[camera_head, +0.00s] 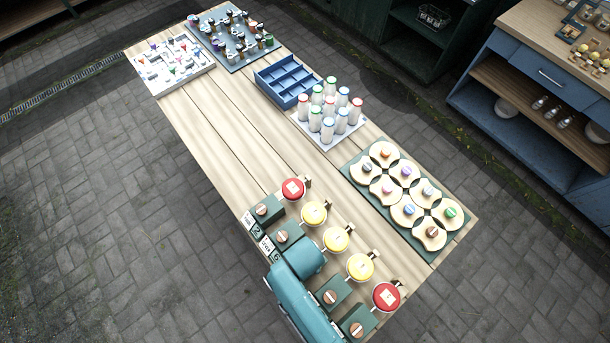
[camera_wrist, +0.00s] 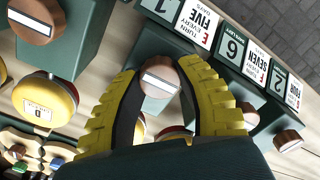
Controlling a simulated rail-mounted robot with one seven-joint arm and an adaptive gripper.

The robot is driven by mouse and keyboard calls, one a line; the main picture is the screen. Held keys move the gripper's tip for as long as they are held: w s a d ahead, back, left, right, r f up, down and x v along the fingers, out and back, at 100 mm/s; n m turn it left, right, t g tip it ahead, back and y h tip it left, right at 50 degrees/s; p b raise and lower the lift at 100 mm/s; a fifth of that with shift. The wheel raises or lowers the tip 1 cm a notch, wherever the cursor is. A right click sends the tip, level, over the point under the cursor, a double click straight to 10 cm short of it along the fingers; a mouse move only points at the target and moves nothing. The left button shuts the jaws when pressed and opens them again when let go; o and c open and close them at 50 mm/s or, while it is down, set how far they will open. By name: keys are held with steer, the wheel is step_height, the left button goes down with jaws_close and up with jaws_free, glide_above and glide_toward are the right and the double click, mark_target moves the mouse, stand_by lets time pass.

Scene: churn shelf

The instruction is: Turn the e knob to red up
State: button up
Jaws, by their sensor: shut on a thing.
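The e knob (camera_wrist: 160,78) is a round wooden knob with a white bar across its face, on a dark green box. Its card (camera_wrist: 195,20) reads E, TURN, FIVE DAYS. In the wrist view the bar lies nearly level, its right end slightly lower. I cannot make out a red mark on it. My gripper (camera_wrist: 160,72) is shut on the knob, one yellow ribbed finger on each side. In the head view my teal arm covers this knob.
A neighbouring knob (camera_wrist: 35,20) stands close on the left, two more on the right. In the head view, red and yellow round tops (camera_head: 335,239) line the row's right side. Wooden discs on a green board (camera_head: 357,182) and white bottles (camera_head: 328,127) stand farther off.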

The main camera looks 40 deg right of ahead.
steer(key=shift+r+n+p, duration=0.1)
steer(key=shift+n+p, duration=0.3)
jaws_close()
steer(key=n+p, duration=0.2)
steer(key=n, duration=0.1)
steer(key=n+p, duration=0.3)
steer(key=n, duration=0.2)
steer(key=n+p, duration=0.1)
steer(key=n, duration=0.3)
steer(key=shift+n+p, duration=0.3)
steer(key=shift+n, duration=0.1)
steer(key=n+p, duration=0.1)
steer(key=n, duration=0.3)
steer(key=shift+f+n, duration=0.2)
steer(key=shift+n, duration=0.1)
steer(key=o, duration=1.2)
jaws_free()
